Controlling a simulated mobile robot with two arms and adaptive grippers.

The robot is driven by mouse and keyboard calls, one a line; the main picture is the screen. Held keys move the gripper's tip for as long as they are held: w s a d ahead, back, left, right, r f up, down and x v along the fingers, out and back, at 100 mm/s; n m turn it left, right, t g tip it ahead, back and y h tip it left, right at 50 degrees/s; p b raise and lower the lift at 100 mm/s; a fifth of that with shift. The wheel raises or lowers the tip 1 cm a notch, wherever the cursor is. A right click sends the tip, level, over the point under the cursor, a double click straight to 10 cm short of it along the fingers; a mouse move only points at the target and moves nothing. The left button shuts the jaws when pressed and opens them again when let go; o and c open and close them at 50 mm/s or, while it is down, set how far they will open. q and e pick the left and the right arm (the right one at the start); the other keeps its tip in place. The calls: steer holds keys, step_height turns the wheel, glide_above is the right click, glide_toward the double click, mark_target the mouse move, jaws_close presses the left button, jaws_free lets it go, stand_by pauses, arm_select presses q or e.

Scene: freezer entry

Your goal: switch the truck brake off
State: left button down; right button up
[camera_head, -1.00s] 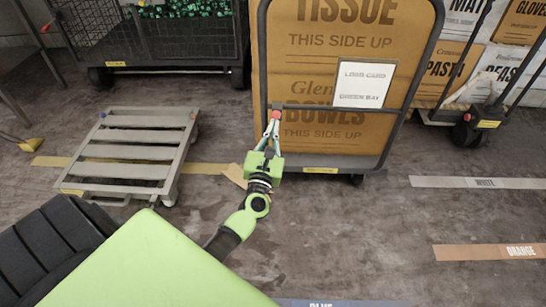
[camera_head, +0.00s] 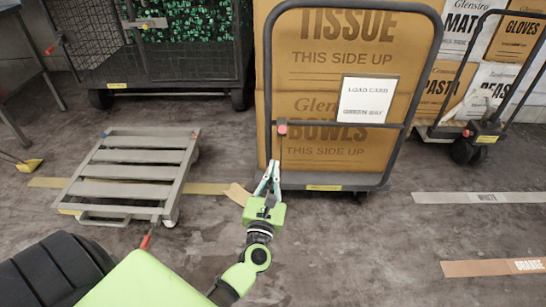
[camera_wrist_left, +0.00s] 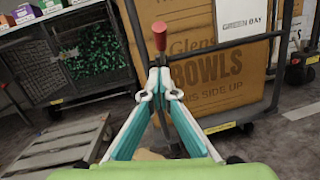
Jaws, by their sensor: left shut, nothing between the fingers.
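A truck with a dark tubular frame (camera_head: 437,60) stands in front of me, loaded with brown boxes (camera_head: 340,60). A brake lever with a red knob (camera_head: 282,128) stands at its left side, on the near face; the knob also shows in the left wrist view (camera_wrist_left: 159,36). My left gripper (camera_head: 270,166) is shut and empty, below the knob. In the left wrist view its fingertips (camera_wrist_left: 160,82) meet in front of the lever's dark shaft, below the knob and apart from it. Whether the fingertips touch the shaft I cannot tell. My right gripper is not in view.
A low grey slatted dolly (camera_head: 135,165) stands to the left, a mesh cage cart (camera_head: 100,55) behind it. Another truck (camera_head: 478,135) with boxes stands at the right. Floor tapes (camera_head: 480,198) lie at the right; the floor between is clear.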

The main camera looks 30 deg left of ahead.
arm_select(q)
steer(key=shift+v, duration=2.3)
steer(key=shift+d+r, duration=0.1)
